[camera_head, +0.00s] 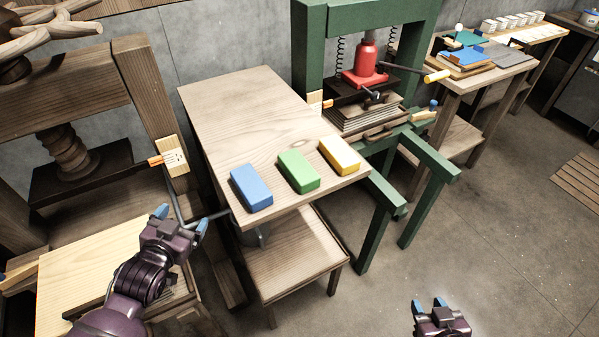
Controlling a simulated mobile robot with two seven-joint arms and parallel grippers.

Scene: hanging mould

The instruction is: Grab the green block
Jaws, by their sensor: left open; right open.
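The green block (298,171) lies flat near the front edge of a wooden table (235,110). A blue block (251,188) lies to its left and a yellow block (339,155) to its right, each apart from it. My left gripper (182,220) is open and empty, left of the table's front corner and well short of the blocks. My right gripper (428,304) is open and empty at the bottom right, over the floor and away from the table.
A green press frame (310,45) with a red jack (365,58) stands at the table's right. A wooden press (70,100) stands on the left, close to my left arm. A lower shelf (300,258) sits under the table. The tabletop behind the blocks is clear.

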